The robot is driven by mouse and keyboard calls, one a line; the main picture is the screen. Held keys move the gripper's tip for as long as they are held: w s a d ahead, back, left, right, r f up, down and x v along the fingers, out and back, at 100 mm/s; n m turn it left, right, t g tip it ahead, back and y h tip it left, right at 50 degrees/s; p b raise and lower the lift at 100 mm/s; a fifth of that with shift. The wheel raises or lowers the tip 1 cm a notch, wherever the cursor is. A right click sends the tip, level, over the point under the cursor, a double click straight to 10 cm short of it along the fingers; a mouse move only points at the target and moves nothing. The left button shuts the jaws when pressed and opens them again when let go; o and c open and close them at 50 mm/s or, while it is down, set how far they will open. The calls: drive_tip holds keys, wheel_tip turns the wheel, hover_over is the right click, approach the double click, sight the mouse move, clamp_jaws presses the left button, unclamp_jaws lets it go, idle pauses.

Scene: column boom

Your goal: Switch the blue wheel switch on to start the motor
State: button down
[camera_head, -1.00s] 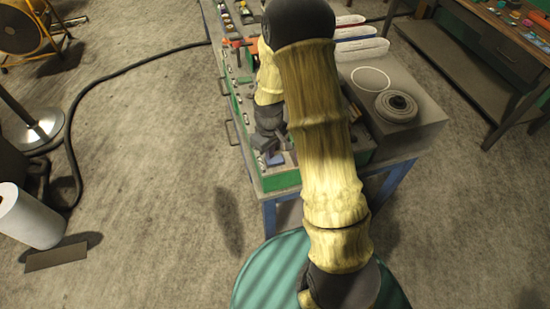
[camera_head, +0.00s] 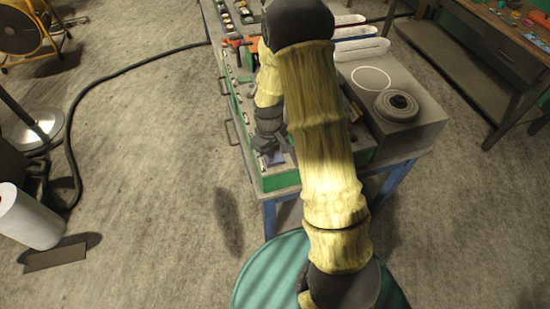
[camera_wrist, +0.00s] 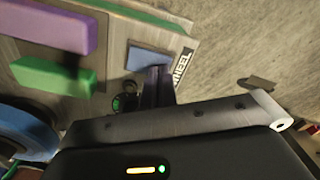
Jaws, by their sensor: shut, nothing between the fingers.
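The blue switch (camera_wrist: 146,60) is a small flat piece beside a "WHEEL" label (camera_wrist: 182,62) on a light panel in the wrist view. In the head view a blue patch (camera_head: 275,158) shows at the near left end of the bench, just below my gripper (camera_head: 266,146). In the wrist view my gripper (camera_wrist: 158,80) is shut and empty, its dark fingertips at the switch's lower edge. They overlap part of the switch, and I cannot tell whether they touch it. The motor cannot be made out for certain.
A purple block (camera_wrist: 50,28), a green block (camera_wrist: 52,77) and a blue round part (camera_wrist: 22,130) lie left of the switch. A grey box (camera_head: 425,128) with a round disc (camera_head: 397,105) stands right of my arm.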

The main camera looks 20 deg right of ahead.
drive_tip(key=shift+f, duration=0.35)
drive_tip(key=shift+r, duration=0.1)
drive_tip(key=shift+r+p, duration=2.4)
drive_tip(key=shift+r, duration=1.05)
drive_tip(key=s+r+m+t+b, duration=0.2)
drive_tip(key=s+r+m+b, duration=0.4)
drive_tip(key=s, duration=0.8)
wheel_tip(320, 180, up, 3)
drive_tip(key=shift+s+f+t, duration=0.1)
drive_tip(key=shift+s+t, duration=0.1)
drive_tip(key=shift+t, duration=0.1)
